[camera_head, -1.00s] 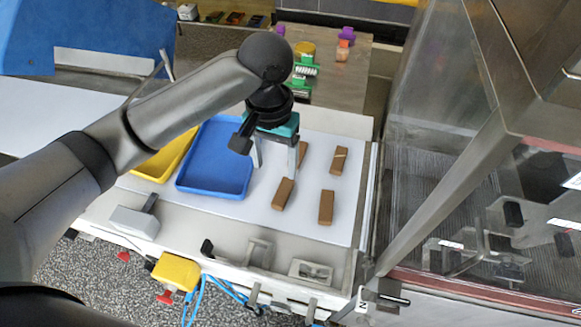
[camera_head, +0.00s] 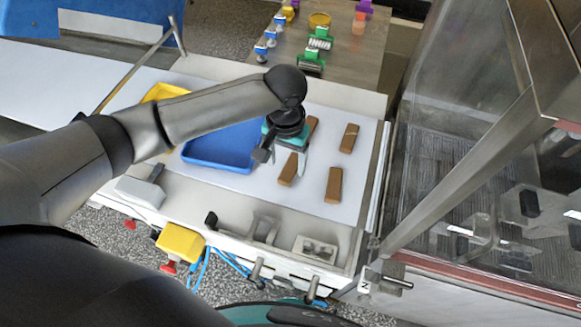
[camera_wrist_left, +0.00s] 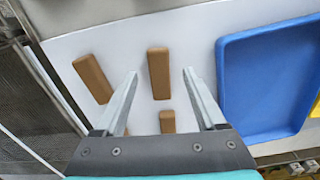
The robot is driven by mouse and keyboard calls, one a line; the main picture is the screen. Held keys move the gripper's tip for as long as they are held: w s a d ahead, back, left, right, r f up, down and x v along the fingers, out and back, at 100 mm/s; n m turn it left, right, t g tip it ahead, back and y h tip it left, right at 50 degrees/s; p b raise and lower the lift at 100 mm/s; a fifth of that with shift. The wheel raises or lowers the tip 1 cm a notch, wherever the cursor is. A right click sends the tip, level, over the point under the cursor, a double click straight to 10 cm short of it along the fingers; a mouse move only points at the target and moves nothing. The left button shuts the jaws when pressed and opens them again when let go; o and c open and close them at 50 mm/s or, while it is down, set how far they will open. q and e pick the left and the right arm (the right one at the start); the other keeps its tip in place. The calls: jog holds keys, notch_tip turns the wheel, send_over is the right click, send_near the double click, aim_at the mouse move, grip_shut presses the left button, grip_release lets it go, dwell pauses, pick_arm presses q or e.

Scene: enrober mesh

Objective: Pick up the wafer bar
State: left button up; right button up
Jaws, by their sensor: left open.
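Several brown bars lie on the white work surface (camera_head: 345,205); which one is the wafer bar I cannot tell for sure. One bar (camera_head: 289,169) is by my left gripper (camera_head: 288,170), which is open and points down. In the left wrist view this bar (camera_wrist_left: 159,73) appears between the two open fingers (camera_wrist_left: 159,74), with a gap on each side. A second bar (camera_head: 333,185) lies to its right; it also shows in the wrist view (camera_wrist_left: 93,79). Another (camera_head: 312,125) is partly hidden behind the gripper.
A blue tray (camera_head: 215,158) stands left of the bars, with a yellow tray (camera_head: 163,92) beyond it. The glass-sided machine (camera_head: 440,130) rises on the right. A raised ledge with metal fittings (camera_head: 315,249) runs along the front.

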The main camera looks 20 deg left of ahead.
aim_at(287, 173)
pick_arm(q)
notch_tip(287, 173, down, 4)
jog(key=shift+r, duration=0.1)
jog(key=shift+w, duration=0.1)
jog(key=c, duration=1.1)
jog(key=shift+r, duration=0.2)
